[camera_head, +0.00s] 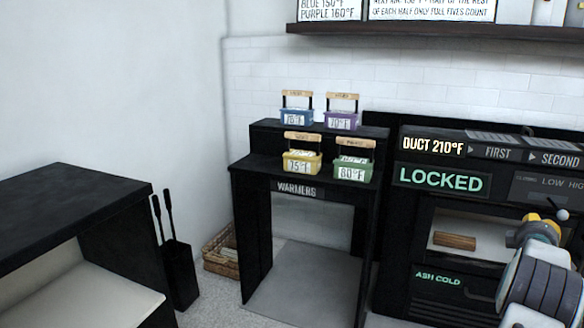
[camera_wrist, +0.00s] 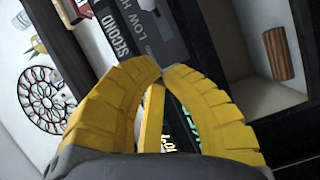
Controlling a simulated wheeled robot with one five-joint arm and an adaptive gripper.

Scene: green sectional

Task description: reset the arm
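My gripper (camera_wrist: 162,71) shows in the wrist view with its two yellow ribbed fingers curved together so that their tips meet or nearly meet. Nothing shows held between the tips. In the head view my gripper (camera_head: 522,233) is at the right edge, in front of the black oven unit (camera_head: 390,225), and my grey arm reaches in from the lower right corner. The fingertips are hard to make out in that view. A brown log (camera_head: 454,241) lies in the oven opening, left of my gripper; it also shows in the wrist view (camera_wrist: 278,54).
Blue (camera_head: 296,116), purple (camera_head: 341,121), yellow (camera_head: 302,162) and green (camera_head: 353,170) handled bins stand on the black stepped warmer stand (camera_head: 240,180). A sign (camera_head: 440,180) reads LOCKED. A black table (camera_head: 70,205), fire tools (camera_head: 180,270) and a basket (camera_head: 221,262) are at left.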

